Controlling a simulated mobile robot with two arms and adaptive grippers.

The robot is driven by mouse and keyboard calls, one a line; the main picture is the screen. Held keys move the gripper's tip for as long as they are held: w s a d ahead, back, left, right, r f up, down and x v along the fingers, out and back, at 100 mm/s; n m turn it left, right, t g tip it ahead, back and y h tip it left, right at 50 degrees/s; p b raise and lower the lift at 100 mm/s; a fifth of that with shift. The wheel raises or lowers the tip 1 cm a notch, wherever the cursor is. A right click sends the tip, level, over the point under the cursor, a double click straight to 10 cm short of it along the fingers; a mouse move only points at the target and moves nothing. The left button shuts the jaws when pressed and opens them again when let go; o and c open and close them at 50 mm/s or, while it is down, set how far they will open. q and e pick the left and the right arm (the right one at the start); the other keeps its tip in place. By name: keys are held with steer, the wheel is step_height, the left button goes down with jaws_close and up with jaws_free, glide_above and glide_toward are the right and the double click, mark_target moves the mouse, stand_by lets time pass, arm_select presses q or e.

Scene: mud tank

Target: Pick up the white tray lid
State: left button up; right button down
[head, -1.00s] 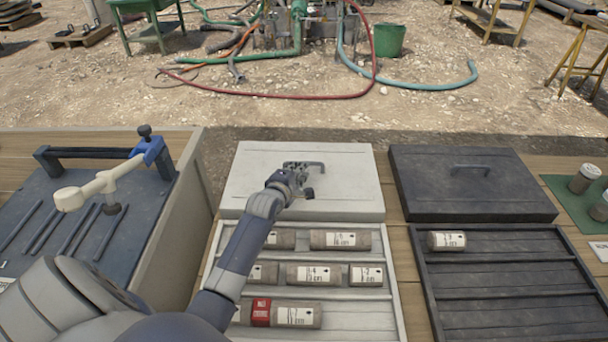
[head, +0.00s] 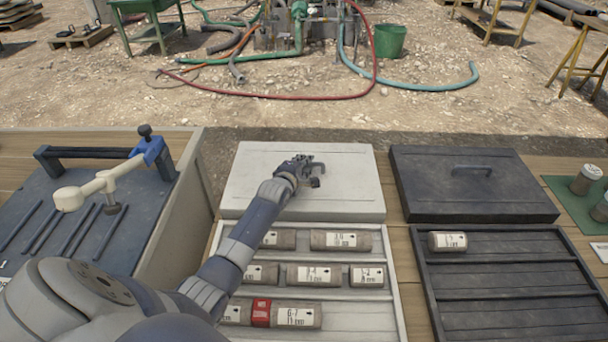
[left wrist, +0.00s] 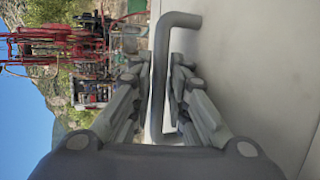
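The white tray lid (head: 245,190) lies flat behind the white core tray (head: 390,290). Its grey handle (left wrist: 160,75) passes between the two fingers of my left gripper (left wrist: 159,80) in the left wrist view, with a small gap seen on each side. The fingers look open around the handle. In the head view my left gripper (head: 311,171) is over the middle of the lid and hides most of the handle. The lid's pale surface (left wrist: 265,60) fills the right of the left wrist view. My right gripper is not in view.
A dark lid (head: 425,195) and dark tray (head: 500,295) stand to the right. Several labelled cores (head: 340,240) lie in the white tray under my forearm. Jars (head: 584,180) stand at the far right.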

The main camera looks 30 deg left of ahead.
arm_select(q)
jaws_close()
steer(key=shift+r, duration=0.15)
